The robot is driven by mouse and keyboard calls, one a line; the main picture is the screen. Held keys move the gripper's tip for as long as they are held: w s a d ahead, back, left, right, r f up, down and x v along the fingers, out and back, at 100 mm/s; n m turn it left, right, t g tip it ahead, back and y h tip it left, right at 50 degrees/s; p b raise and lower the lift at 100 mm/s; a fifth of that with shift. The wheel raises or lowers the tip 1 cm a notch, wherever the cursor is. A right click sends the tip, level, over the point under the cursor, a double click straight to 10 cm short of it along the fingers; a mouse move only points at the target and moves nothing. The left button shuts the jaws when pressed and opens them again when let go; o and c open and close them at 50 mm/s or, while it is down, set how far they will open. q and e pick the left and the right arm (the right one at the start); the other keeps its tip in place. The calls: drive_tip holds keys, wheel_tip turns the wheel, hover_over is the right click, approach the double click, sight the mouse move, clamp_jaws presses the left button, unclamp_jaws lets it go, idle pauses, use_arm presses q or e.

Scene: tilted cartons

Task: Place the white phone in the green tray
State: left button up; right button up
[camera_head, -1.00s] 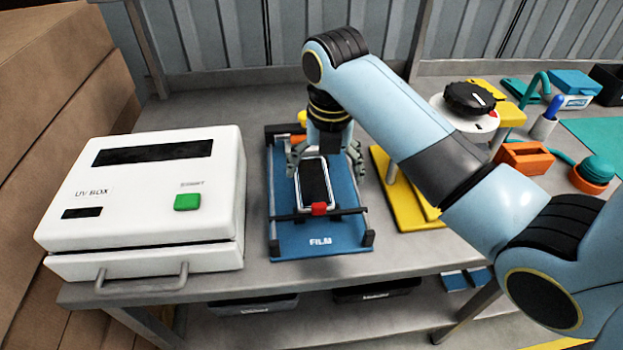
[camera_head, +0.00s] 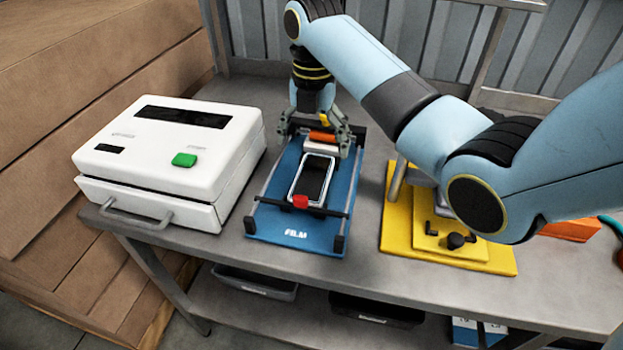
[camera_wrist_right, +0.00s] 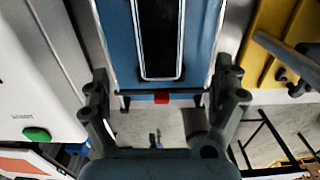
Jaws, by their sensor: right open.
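The white phone (camera_head: 312,178), a white-rimmed slab with a dark face, lies on the blue film board (camera_head: 270,222). A red block sits at its near end. In the right wrist view the phone (camera_wrist_right: 159,40) is at top centre, beyond the fingers. My right gripper (camera_head: 318,140) is open above the far end of the board, beyond the phone and empty. Its two spread fingers (camera_wrist_right: 163,95) show in the right wrist view, and the phone is not between them. My left gripper is not in view. I do not see the green tray in these views.
The white UV box (camera_head: 170,155) with a green button stands left of the film board. A yellow stand (camera_head: 400,228) is on the right, partly behind my arm. An orange block (camera_head: 568,232) is farther right. Bare grey bench (camera_head: 360,260) lies between board and stand.

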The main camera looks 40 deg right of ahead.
sight(312, 178)
wheel_tip(312, 178, down, 3)
drive_tip(key=shift+s+r, duration=0.1)
drive_tip(key=shift+s, duration=0.05)
drive_tip(key=shift+f, duration=0.65)
wheel_tip(312, 178, down, 4)
drive_tip(key=shift+a+r+p, duration=0.1)
drive_tip(key=shift+p, duration=0.25)
drive_tip(key=shift+f, duration=0.45)
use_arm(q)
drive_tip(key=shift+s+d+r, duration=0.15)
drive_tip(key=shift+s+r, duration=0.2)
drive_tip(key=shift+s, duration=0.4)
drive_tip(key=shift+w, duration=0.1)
use_arm(e)
drive_tip(key=shift+r, duration=0.1)
drive_tip(key=c, duration=1.6)
